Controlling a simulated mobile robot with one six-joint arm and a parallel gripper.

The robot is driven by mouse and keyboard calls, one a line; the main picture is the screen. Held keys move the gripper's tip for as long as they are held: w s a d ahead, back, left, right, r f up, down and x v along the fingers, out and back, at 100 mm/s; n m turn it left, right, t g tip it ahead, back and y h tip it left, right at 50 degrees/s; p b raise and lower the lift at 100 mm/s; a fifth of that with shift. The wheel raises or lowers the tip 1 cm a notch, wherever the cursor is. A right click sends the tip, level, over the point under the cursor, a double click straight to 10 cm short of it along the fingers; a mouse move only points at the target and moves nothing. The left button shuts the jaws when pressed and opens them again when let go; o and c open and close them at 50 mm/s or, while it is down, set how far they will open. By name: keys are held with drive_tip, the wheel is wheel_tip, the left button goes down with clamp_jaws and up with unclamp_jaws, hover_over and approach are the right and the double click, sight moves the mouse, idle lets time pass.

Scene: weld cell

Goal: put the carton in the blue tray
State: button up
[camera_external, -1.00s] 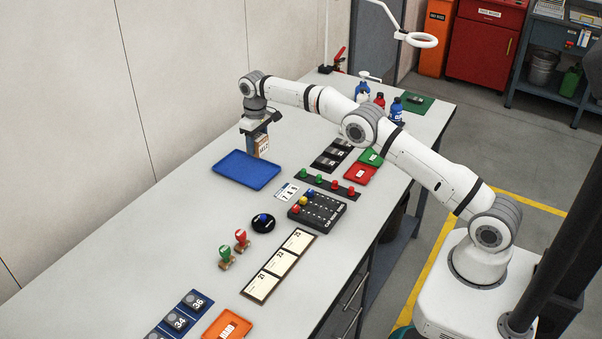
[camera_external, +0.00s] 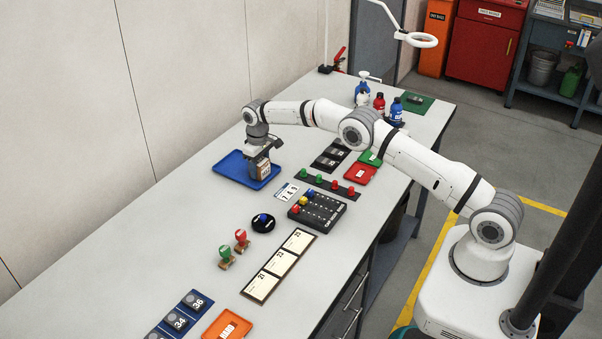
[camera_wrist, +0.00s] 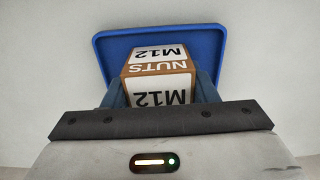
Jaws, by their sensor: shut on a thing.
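The carton (camera_wrist: 160,68) is a brown box with white labels reading "NUTS" and "M12". My gripper (camera_external: 259,165) is shut on it; the fingers lie on both sides of it in the wrist view (camera_wrist: 160,92). The carton also shows in the external view (camera_external: 263,170), below my gripper. The blue tray (camera_external: 231,168) lies flat on the bench, and the carton is over its right part. In the wrist view the tray's rim (camera_wrist: 103,62) shows behind and beside the carton. Whether the carton touches the tray floor I cannot tell.
A black pegboard with coloured pegs (camera_external: 318,211), a small number card (camera_external: 287,191) and a red tray (camera_external: 360,173) lie to the right of the blue tray. Bottles (camera_external: 379,103) stand farther back. The bench left of the blue tray is clear.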

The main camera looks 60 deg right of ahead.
drive_tip(key=shift+f, duration=0.15)
drive_tip(key=o, duration=1.3)
wheel_tip(320, 180, up, 12)
drive_tip(key=r+b, duration=0.1)
wheel_tip(320, 180, up, 11)
hover_over(259, 161)
drive_tip(key=s+a, duration=0.2)
drive_tip(key=s, duration=0.5)
drive_tip(key=s+a+r+t, duration=0.15)
drive_tip(key=s+r, duration=0.45)
drive_tip(key=s, duration=0.6)
drive_tip(key=s+a+f+t, duration=0.1)
drive_tip(key=s+f, duration=0.2)
drive_tip(key=s, duration=1.3)
drive_tip(key=s+a+f+t, duration=0.1)
drive_tip(key=s+f, duration=0.2)
drive_tip(key=s, duration=1.3)
drive_tip(key=shift+f, duration=0.25)
